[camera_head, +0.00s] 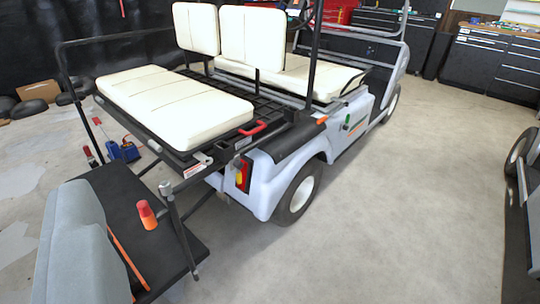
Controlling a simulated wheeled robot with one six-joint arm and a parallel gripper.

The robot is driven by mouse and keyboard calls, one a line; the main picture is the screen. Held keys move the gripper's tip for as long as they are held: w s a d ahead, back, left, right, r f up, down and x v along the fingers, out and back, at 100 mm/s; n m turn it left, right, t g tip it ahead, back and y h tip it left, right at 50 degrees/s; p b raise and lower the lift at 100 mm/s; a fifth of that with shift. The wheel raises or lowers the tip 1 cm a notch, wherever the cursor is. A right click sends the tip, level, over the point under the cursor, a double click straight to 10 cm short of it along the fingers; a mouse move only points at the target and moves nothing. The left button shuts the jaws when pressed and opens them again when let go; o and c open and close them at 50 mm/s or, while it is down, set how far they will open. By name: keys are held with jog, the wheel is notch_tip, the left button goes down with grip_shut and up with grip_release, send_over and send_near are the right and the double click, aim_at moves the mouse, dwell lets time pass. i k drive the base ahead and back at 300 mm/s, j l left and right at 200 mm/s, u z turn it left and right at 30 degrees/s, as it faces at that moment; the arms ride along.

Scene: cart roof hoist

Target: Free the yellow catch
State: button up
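A pale lavender cart (285,180) stands at the centre, its rear towards me. I cannot clearly pick out a yellow catch. A small yellow patch (239,178) shows beside a red lamp on the cart's rear corner; I cannot tell if it is the catch. A red handle (253,128) lies at the rear seat's edge, and a small orange piece (322,120) sits on the dark side trim. A metal bracket with a label (198,166) is below the cream rear seat (175,103).
A black rear platform (120,190) juts out at lower left, with an orange-red piece (147,215) and an upright metal post (178,225). A grey rounded shape (75,245) fills the corner. Tool cabinets (490,60) stand behind.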

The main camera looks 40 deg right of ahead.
aim_at(239, 173)
jog(key=i+l, duration=0.1)
jog(key=l, duration=0.35)
jog(key=i+l, duration=0.1)
jog(key=l, duration=0.3)
jog(key=i+l, duration=0.1)
jog(key=l, duration=0.35)
jog(key=i+l, duration=0.1)
jog(key=l, duration=0.3)
